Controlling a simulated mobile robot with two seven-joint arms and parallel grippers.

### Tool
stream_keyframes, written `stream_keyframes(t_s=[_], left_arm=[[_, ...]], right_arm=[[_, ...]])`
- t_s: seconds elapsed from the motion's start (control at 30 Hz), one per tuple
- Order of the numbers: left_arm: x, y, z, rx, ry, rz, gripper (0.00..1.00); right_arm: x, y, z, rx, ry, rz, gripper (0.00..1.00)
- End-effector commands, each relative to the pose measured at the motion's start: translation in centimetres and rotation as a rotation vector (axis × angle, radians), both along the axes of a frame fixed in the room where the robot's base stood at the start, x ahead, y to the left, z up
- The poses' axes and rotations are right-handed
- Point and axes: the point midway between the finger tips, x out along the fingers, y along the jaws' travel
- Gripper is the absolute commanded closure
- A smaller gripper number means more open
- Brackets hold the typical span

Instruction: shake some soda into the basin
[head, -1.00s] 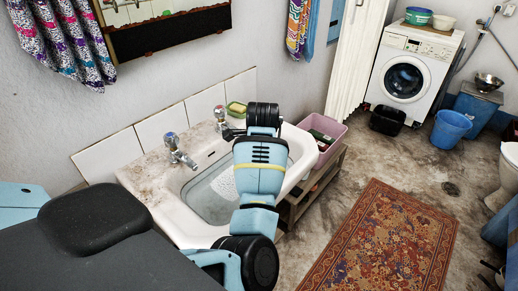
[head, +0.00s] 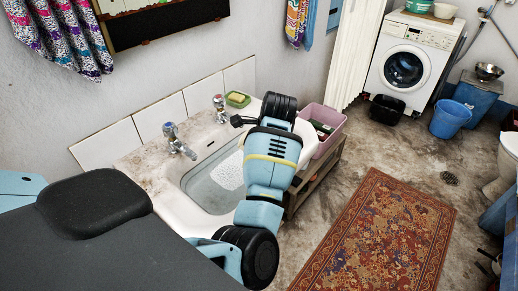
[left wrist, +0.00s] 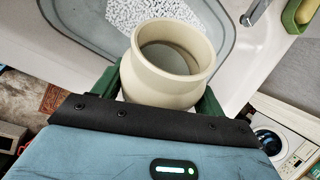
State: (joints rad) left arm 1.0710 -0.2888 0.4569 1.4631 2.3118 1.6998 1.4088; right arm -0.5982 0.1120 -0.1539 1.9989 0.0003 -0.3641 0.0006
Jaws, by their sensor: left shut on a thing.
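A cream jar (left wrist: 168,88) with a wide open mouth is held in my left gripper (left wrist: 160,98), whose green fingers are shut on either side of it. Its mouth faces the wrist camera and its inside looks pale grey; no contents can be made out. In the left wrist view the jar overlaps the near side of the basin (left wrist: 235,75). In the head view my left arm hides the jar and covers the right part of the basin (head: 175,213). The basin holds water, with a white speckled patch (head: 229,172) in it. My right gripper is not in view.
Two taps (head: 178,140) (head: 220,108) stand along the basin's back edge. A green soap dish with a yellow piece (head: 237,99) is at the back corner. A pink tub (head: 328,122) stands right of the basin. A patterned rug (head: 375,235) lies on the floor.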

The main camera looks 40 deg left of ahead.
Motion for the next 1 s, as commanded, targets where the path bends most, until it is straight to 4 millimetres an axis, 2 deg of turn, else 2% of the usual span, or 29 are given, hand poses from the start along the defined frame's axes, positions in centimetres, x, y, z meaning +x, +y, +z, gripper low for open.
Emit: stream_keyframes(t_s=[0.3,1.0], left_arm=[[0.0,0.0,-0.2,0.001,0.000,0.001,0.66],[0.2,-0.2,0.5,0.176,0.098,0.001,0.66]], right_arm=[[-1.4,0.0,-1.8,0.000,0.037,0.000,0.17],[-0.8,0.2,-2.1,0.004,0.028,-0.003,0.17]])
